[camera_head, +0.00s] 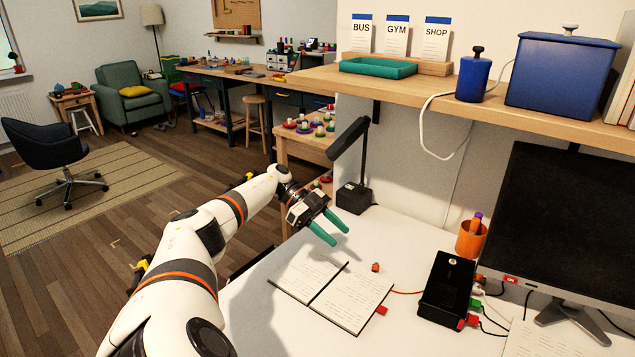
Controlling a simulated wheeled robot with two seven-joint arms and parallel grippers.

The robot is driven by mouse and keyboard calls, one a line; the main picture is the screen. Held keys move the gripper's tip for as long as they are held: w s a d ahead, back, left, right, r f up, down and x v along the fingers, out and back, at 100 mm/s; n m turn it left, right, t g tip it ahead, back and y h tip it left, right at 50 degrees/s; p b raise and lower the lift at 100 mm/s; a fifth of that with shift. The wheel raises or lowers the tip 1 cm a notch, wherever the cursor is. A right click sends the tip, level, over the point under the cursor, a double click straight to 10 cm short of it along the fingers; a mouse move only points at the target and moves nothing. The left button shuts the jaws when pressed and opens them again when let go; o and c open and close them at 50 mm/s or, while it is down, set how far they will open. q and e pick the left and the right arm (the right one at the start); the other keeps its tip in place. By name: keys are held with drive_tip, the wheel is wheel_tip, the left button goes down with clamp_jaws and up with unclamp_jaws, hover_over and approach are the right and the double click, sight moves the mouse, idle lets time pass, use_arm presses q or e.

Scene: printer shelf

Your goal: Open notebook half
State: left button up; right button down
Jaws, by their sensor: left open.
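The notebook (352,298) lies open and flat on the white desk, with lined writing on both pages and a dark spine between them. A small red tab (381,310) sticks out at its right edge. My left gripper (340,237) reaches in from the left, above and behind the notebook. Its two green fingers are apart with nothing between them, and it does not appear to touch the notebook. My right gripper is not in view.
A black desk lamp (352,197) stands behind my left gripper. A small red-orange object (375,267) lies behind the notebook. A black box (447,287), an orange pen cup (471,239) and a monitor (565,220) stand to the right. A wooden shelf (430,88) hangs above the desk.

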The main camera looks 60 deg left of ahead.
use_arm(q)
drive_tip(key=b+v, duration=0.2)
drive_tip(key=v, duration=0.5)
idle(0.6)
